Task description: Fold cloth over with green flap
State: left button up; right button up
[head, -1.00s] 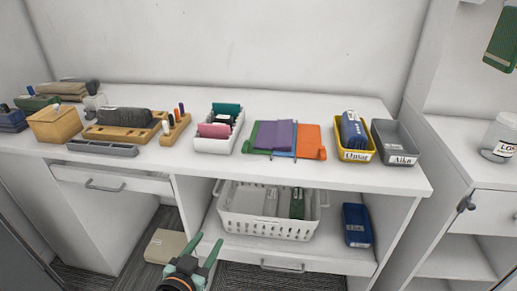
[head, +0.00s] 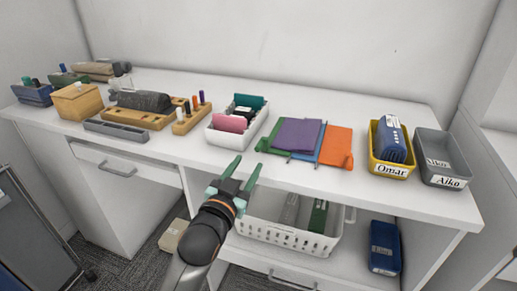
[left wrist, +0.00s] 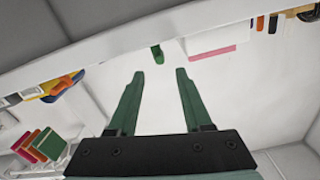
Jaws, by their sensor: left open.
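The cloth lies flat on the white desk, with a purple panel (head: 298,133) on top, an orange part (head: 337,146) at its right and a blue part (head: 306,157) showing at the front. Its green flap (head: 268,143) sticks out at the left, partly under the purple panel. My left gripper (head: 248,162) is open and empty, in front of the desk edge and a little left of the cloth, apart from it. In the left wrist view the open fingers (left wrist: 160,74) point toward a small green piece (left wrist: 157,53), probably the flap's tab. My right gripper is out of view.
A white tray (head: 216,138) with pink and green items stands left of the cloth. A yellow bin (head: 391,170) labelled Omar and a grey bin (head: 445,180) labelled Aiko stand to its right. A white basket (head: 290,240) sits on the shelf below. Bare desk lies before the cloth.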

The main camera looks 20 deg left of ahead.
aim_at(257, 146)
pick_arm(q)
jog(key=w, duration=0.8)
jog(key=shift+w+d+b, duration=0.1)
jog(key=shift+d+b, duration=0.05)
jog(key=shift+b, duration=0.15)
jog(key=shift+c, duration=0.3)
grip_shut()
dwell(0.7)
